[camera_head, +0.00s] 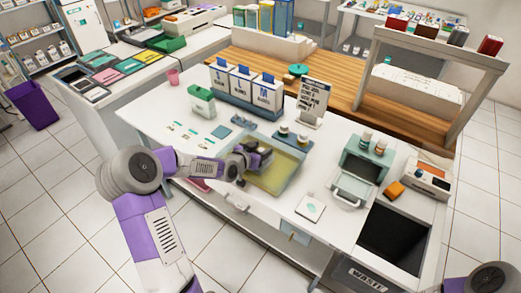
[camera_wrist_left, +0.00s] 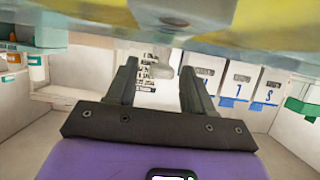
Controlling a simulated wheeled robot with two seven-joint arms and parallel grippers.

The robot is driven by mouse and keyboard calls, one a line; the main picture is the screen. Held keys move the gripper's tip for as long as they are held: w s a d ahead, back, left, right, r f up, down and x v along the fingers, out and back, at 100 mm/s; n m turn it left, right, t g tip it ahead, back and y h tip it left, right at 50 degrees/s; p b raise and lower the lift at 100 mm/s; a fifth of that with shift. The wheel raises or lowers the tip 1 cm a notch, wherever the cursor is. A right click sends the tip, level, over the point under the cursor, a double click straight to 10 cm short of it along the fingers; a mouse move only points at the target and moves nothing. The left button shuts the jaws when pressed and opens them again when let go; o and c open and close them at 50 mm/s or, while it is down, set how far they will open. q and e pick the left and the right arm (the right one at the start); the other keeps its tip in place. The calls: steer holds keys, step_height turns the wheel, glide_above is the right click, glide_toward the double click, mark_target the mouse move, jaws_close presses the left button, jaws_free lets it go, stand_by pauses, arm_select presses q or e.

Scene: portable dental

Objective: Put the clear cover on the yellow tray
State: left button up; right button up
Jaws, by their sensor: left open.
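The yellow tray (camera_head: 285,175) sits on the white counter, right of my left gripper. A pale, see-through edge shows around it; this looks like the clear cover (camera_head: 298,160), but its exact outline and seating are hard to tell. My left gripper (camera_head: 258,160) is over the tray's left, far part and hides some of it. A blurred yellow surface with a translucent band fills the top of that view. My right gripper is out of view.
Behind the tray stand white boxes with blue labels (camera_head: 245,88) and a sign (camera_head: 313,98). Small jars (camera_head: 283,131) stand just beyond the tray. A pale green open device (camera_head: 357,170) and a dark waste opening (camera_head: 393,238) lie to the right.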

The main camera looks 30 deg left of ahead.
arm_select(q)
steer(key=d+p+v, duration=0.1)
steer(key=p+v, duration=0.3)
steer(key=v, duration=0.8)
steer(key=shift+a, duration=0.45)
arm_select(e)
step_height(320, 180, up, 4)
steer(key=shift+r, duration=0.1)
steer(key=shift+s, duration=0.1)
